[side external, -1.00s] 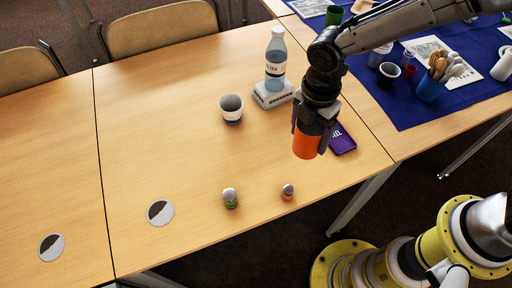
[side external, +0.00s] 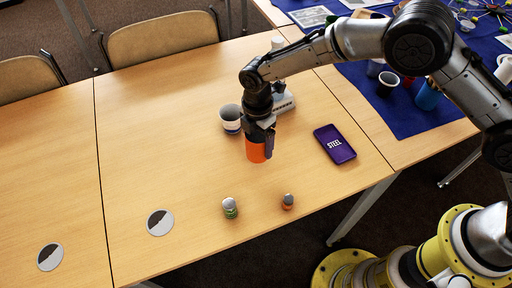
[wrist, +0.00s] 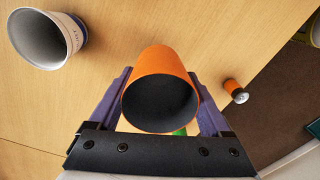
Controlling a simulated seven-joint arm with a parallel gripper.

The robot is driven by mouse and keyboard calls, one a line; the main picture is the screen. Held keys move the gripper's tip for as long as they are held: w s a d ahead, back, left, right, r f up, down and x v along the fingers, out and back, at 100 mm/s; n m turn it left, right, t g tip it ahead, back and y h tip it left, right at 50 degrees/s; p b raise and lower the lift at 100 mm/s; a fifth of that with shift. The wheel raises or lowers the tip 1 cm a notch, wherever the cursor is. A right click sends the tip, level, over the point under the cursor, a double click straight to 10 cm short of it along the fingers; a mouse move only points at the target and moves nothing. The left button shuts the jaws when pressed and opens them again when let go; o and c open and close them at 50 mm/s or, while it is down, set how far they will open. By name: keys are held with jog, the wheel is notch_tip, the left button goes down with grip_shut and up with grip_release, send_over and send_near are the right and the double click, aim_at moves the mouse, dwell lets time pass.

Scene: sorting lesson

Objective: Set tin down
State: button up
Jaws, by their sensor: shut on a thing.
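The orange tin (side external: 256,151) is a plain cylinder held upright in my gripper (side external: 261,143), over the middle of the wooden table. In the wrist view, the orange tin (wrist: 161,75) sits between the two purple-sided fingers of my gripper (wrist: 160,98), its dark hollow end toward the camera. My gripper is shut on it. I cannot tell whether its underside touches the table. A purple panel (side external: 335,145) reading STEEL lies to its right.
A white and blue cup (side external: 231,118) stands just behind and left of the tin. My arm partly hides a bottle (side external: 278,43) on a white block (side external: 284,103). Free table lies left.

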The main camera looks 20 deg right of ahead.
aim_at(256, 150)
jog(key=shift+w+a+f, duration=0.1)
jog(key=shift+w+f, duration=0.05)
jog(key=shift+f, duration=0.7)
jog(key=shift+w+a+f, duration=0.1)
jog(key=shift+w+f, duration=0.05)
jog(key=shift+f, duration=0.7)
jog(key=shift+f, duration=0.1)
jog(key=shift+f, duration=0.15)
jog(key=o, duration=1.6)
jog(key=shift+c, duration=0.2)
notch_tip(256, 150, up, 14)
jog(key=shift+w, duration=0.2)
